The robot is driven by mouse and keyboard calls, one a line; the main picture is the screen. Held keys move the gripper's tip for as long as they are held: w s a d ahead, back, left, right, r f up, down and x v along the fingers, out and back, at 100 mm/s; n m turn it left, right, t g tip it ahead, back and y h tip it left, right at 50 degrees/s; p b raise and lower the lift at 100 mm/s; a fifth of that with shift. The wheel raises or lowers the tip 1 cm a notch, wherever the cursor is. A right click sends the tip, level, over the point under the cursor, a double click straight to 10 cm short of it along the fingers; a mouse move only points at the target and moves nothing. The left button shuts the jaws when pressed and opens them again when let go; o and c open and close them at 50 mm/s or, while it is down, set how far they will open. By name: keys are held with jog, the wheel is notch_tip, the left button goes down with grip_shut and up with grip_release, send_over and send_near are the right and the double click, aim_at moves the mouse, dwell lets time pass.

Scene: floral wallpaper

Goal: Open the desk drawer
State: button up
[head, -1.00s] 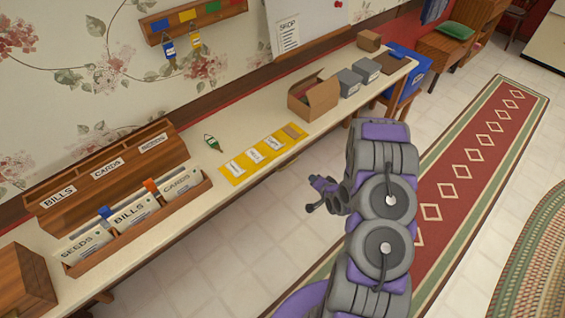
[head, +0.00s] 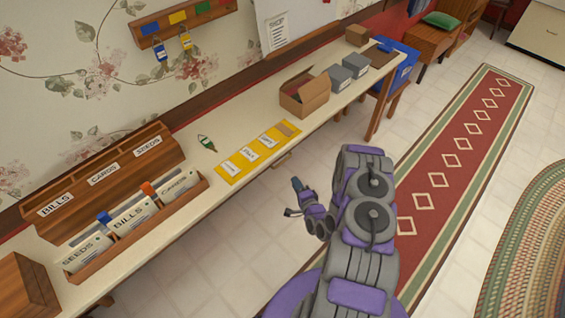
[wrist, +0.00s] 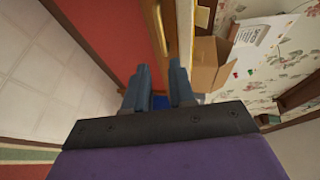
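The desk (head: 222,188) is a long pale-topped table along the wallpapered wall. A small handle (head: 282,159) appears to stick out under its front edge, near the yellow cards; the drawer face is hidden by the tabletop from above. In the wrist view, the desk's wooden front edge (wrist: 184,30) runs up the picture, with what looks like the pale handle (wrist: 158,14) on its left side. My gripper (head: 291,198) is off the desk's front edge, to the right of it and apart from the handle. In the wrist view its two fingers (wrist: 160,85) are spread with nothing between them.
On the desk are a letter sorter (head: 136,222), yellow labelled cards (head: 257,152), a green-and-white tag (head: 207,143), an open cardboard box (head: 305,96) and grey bins (head: 342,77). Tiled floor and a red runner (head: 462,150) lie clear alongside.

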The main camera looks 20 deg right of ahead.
aim_at(283, 161)
jog(key=w+f, duration=0.1)
jog(key=w, duration=0.3)
jog(key=w+b, duration=0.1)
jog(key=w, duration=0.4)
jog(key=w+f, duration=0.1)
jog(key=w, duration=0.4)
jog(key=shift+w+d+f+b, duration=0.25)
jog(key=shift+d+f+b, duration=0.05)
jog(key=shift+d+b, duration=0.05)
grip_shut()
jog(key=shift+s, duration=0.1)
